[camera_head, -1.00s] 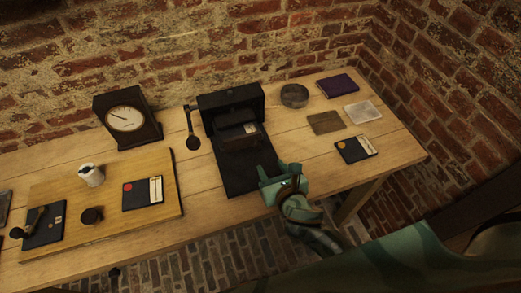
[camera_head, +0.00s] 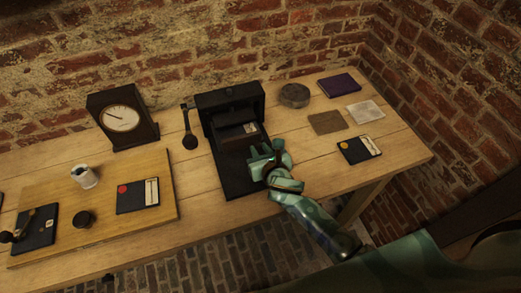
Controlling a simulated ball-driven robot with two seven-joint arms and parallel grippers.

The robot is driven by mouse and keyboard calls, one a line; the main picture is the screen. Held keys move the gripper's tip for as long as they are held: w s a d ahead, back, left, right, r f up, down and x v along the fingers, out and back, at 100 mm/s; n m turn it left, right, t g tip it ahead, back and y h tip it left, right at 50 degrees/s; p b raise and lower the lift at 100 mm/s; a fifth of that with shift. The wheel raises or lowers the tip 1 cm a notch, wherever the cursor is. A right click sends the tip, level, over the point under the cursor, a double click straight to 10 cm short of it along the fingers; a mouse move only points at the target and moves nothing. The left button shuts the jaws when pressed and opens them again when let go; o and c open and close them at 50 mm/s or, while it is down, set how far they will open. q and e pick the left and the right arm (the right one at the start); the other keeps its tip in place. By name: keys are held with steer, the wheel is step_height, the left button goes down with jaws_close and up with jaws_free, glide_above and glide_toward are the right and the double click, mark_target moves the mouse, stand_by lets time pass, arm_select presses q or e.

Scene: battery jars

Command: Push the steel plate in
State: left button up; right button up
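A black open-fronted box (camera_head: 231,100) stands near the back of the table on a black base (camera_head: 233,175). A dark plate (camera_head: 236,133) with a small pale label sits in the box's opening, its front part showing. I take it for the steel plate, but its metal is hard to make out. My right gripper (camera_head: 262,160), green, is over the base just in front of the plate. I cannot tell whether it touches the plate or how far its fingers are apart. My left gripper is not in view.
A dial clock (camera_head: 122,118) and a black spoon-shaped lever (camera_head: 189,138) stand left of the box. A wooden board (camera_head: 104,222) carries a white cup (camera_head: 84,176) and cards. A round tin (camera_head: 294,95), flat squares and a card (camera_head: 359,150) lie to the right.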

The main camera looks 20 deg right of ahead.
mark_target(255, 139)
jaws_close()
steer(key=w, duration=0.4)
steer(key=shift+w, duration=0.15)
steer(key=shift+a+r, duration=0.1)
steer(key=o, duration=0.9)
jaws_free()
steer(key=shift+c, duration=0.2)
steer(key=shift+w, duration=0.1)
steer(key=p+v, duration=0.5)
steer(key=v, duration=1.1)
